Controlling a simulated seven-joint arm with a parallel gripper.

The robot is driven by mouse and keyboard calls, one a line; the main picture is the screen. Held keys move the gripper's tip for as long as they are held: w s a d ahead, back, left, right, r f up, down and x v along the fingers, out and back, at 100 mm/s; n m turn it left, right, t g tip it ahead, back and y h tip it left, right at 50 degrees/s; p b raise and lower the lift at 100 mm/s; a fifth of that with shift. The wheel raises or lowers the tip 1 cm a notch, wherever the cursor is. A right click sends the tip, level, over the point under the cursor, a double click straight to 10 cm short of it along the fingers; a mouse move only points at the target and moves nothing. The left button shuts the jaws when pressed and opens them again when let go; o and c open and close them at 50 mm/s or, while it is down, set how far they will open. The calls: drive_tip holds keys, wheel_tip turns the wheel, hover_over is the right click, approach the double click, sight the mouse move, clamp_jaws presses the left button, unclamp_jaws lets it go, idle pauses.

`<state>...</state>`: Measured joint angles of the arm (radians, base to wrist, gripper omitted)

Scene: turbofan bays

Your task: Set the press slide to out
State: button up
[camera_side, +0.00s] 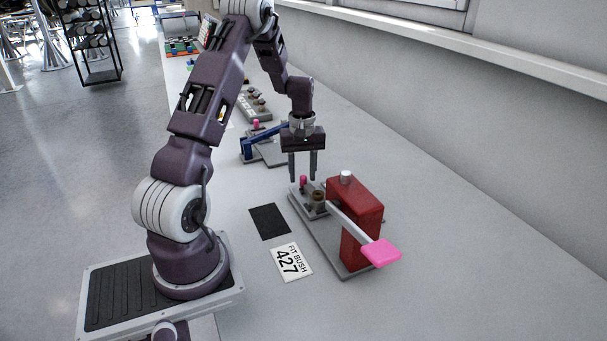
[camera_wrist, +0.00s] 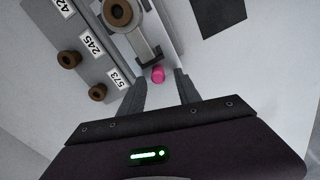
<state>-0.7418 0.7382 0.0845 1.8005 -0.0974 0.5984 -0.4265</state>
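The red press (camera_side: 362,225) stands on a grey base at the right in the side view, with a pale lever ending in a pink pad (camera_side: 381,253). The slide's pink knob (camera_side: 303,183) stands at the far-left end of the base. A brown ring-shaped bush (camera_side: 318,200) sits between the knob and the press body. My gripper (camera_side: 303,178) points down just above the knob, fingers apart and empty. In the wrist view, the knob (camera_wrist: 157,74) is a little beyond my gripper's fingertips (camera_wrist: 158,76), and the bush (camera_wrist: 117,12) is at the top. How far the slide is drawn out is unclear.
A grey rack with labels and brown bushes (camera_wrist: 95,45) is beside the slide in the wrist view. A black mat (camera_side: 269,221) and a "FIT BUSH 427" card (camera_side: 291,262) lie left of the press. A blue-levered fixture (camera_side: 262,145) stands behind. Table right of the press is clear.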

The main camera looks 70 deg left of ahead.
drive_tip(key=shift+d, duration=0.1)
wheel_tip(320, 180, up, 7)
drive_tip(key=shift+r, duration=0.1)
drive_tip(key=shift+d+r, duration=0.1)
drive_tip(key=s+d+r+m+t, duration=0.2)
drive_tip(key=d+r+m, duration=0.2)
drive_tip(key=d+r, duration=0.45)
drive_tip(key=s+d+r+m+t, duration=0.15)
drive_tip(key=d+r+m, duration=0.35)
drive_tip(key=d, duration=0.7)
drive_tip(key=s+d+r+m+t, duration=0.2)
drive_tip(key=s+d+m, duration=0.4)
drive_tip(key=s+d, duration=0.4)
drive_tip(key=s, duration=0.4)
